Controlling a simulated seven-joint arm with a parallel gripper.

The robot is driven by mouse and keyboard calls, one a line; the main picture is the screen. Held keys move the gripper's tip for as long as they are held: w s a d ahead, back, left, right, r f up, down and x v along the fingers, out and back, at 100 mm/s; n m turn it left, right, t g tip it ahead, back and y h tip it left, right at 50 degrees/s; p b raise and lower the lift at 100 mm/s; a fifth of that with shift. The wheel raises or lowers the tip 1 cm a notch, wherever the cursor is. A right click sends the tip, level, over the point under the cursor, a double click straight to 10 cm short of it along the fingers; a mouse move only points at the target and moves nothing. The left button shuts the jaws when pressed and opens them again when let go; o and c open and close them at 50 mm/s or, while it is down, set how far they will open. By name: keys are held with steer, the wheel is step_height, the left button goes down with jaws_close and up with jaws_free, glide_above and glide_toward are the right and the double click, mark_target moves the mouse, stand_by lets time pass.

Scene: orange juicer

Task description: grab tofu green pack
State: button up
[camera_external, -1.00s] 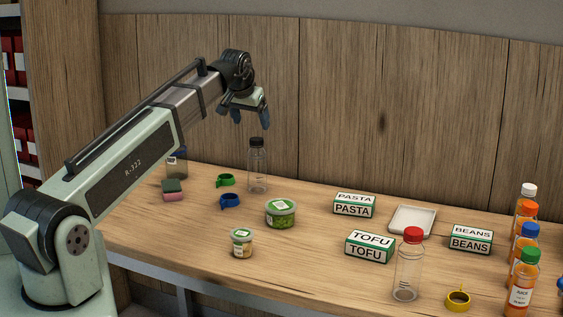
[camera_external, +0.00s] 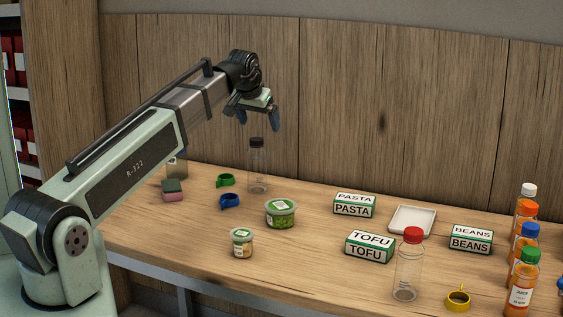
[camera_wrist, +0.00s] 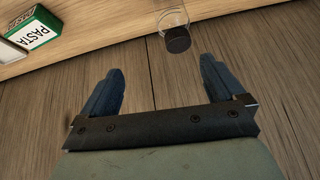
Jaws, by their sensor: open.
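The tofu pack (camera_external: 369,246) is a green and white box labelled TOFU. It lies on the table right of centre in the external view, just left of the clear bottle with a red cap (camera_external: 408,264). My gripper (camera_external: 258,118) is open and empty, high above the table. It is above the clear bottle with a black cap (camera_external: 257,168), well to the left of the tofu pack. In the wrist view my two blue fingers (camera_wrist: 162,85) are spread apart with nothing between them. The tofu pack does not show in the wrist view.
The similar pasta pack (camera_external: 354,205) lies behind the tofu pack and also shows in the wrist view (camera_wrist: 34,33). The white tray (camera_external: 412,221) and beans pack (camera_external: 471,239) are to the right. A green-lidded tub (camera_external: 281,214) is to the left. Juice bottles (camera_external: 521,285) line the right side.

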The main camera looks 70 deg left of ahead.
steer(key=w+d+f+m+h, duration=0.1)
steer(key=w+d, duration=0.4)
steer(key=d, duration=0.3)
steer(key=w+d+f+m, duration=0.1)
steer(key=w+d+m, duration=0.1)
steer(key=w+d, duration=0.45)
steer(key=w+d+f+m+h, duration=0.1)
steer(key=w+d, duration=0.3)
steer(key=d, duration=0.5)
steer(key=n+g+h, duration=0.3)
steer(key=n+g, duration=0.1)
steer(key=n, duration=1.7)
glide_above(371, 238)
step_height(371, 238, down, 4)
steer(key=shift+s+d+f, duration=0.1)
steer(key=shift+f, duration=6.65)
